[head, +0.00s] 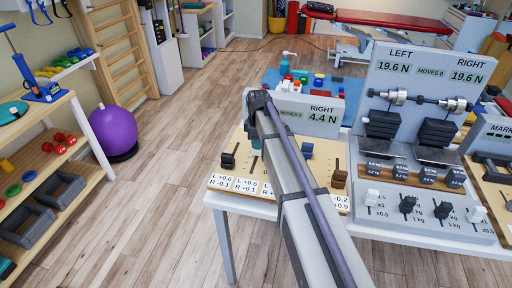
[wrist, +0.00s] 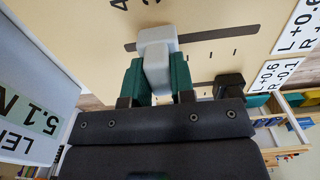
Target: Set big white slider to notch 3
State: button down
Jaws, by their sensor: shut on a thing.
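In the wrist view, the big white slider (wrist: 157,58) is a pale block in a dark slot on a beige board (wrist: 95,25). My gripper (wrist: 158,82) has its green fingers closed on either side of it. The slider sits toward the left end of its slot, with more bare slot and several tick marks to its right. The notch number under it is not readable. In the head view my arm hides the slider; only a bit of my green gripper (head: 256,143) shows over the board.
A black slider (wrist: 229,86) stands in a neighbouring slot. A grey weight panel (head: 425,75) stands to the right.

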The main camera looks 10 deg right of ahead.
jog(key=c, duration=1)
grip_release()
jog(key=shift+o, duration=0.2)
notch_tip(320, 180, up, 11)
jog(key=p, duration=1)
jog(key=shift+p, duration=0.4)
jog(key=shift+f, duration=0.1)
